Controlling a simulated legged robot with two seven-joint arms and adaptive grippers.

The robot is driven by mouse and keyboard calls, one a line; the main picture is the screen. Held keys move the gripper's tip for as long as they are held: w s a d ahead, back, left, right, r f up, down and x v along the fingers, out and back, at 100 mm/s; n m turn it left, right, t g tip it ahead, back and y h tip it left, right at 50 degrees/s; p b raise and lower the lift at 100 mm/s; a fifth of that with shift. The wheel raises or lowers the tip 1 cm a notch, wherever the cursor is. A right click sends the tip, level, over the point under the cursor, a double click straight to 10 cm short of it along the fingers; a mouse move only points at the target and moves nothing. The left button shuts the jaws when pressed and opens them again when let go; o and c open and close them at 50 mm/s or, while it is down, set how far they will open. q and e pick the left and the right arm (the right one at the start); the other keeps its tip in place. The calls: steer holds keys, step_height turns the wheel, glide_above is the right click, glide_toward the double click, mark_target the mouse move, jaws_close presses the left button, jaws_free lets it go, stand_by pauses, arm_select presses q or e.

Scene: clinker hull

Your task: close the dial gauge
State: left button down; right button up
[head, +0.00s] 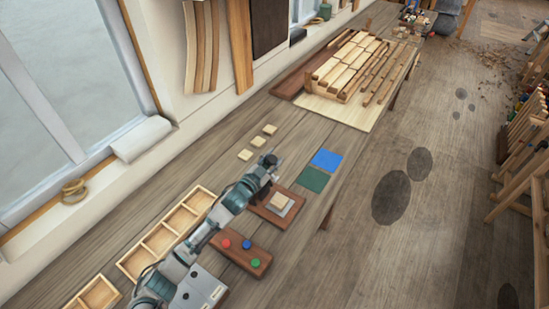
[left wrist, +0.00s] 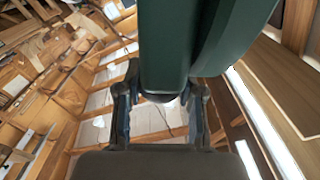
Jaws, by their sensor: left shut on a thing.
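My left gripper (head: 270,168) is above the long workbench, beside a brown wooden base (head: 262,212) that bears a grey plate (head: 291,207) and a small pale block (head: 279,201). The green thing fills the upper middle of that view. I cannot tell whether it is part of the dial gauge; no dial face shows. My right gripper is not in view.
A board with red, blue and green knobs (head: 240,252) lies nearer. Blue (head: 326,159) and green (head: 312,179) squares lie right of the gripper. A divided wooden tray (head: 162,238) is at left. Wood strips (head: 352,66) lie farther back. The bench's right edge is close.

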arm_select(q)
steer(key=c, duration=1)
jaws_free()
steer(key=shift+a+f, duration=0.1)
steer(key=shift+f, duration=0.05)
steer(key=shift+o, duration=1.3)
steer(key=shift+s+a, duration=0.1)
steer(key=shift+a+r, duration=0.2)
steer(key=shift+s+a+f, duration=0.1)
steer(key=shift+s+a, duration=0.2)
steer(key=shift+s, duration=0.1)
steer(key=v, duration=1.1)
steer(key=shift+d, duration=0.2)
